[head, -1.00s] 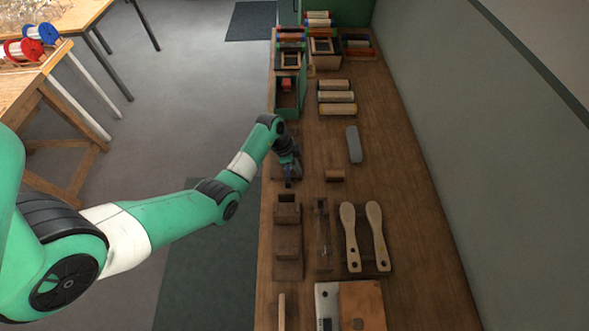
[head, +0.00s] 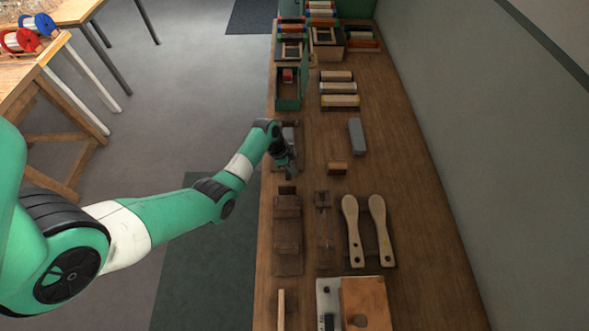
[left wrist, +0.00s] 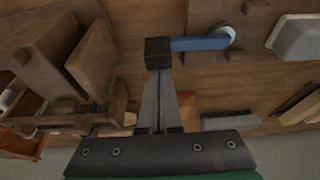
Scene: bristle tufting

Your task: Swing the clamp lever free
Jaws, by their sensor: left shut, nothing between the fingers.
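The clamp lever appears in the left wrist view as a blue bar (left wrist: 200,43) with a round pale metal end at its right. My left gripper (left wrist: 158,53) is shut and empty, its dark fingertips at the left end of the blue bar. They overlap that end in the picture; I cannot tell whether they touch it. In the head view my left gripper (head: 289,170) is low over the left side of the bench, by a dark wooden fixture (head: 291,134). My wrist hides much of this fixture, and the lever cannot be made out there. My right gripper is not in view.
The wooden bench (head: 420,225) has free room along its right side, beside a wall. A small wooden block (head: 337,169) and a grey block (head: 355,137) lie right of the gripper. Two wooden paddles (head: 352,232) and a slotted wooden fixture (head: 288,235) are nearer.

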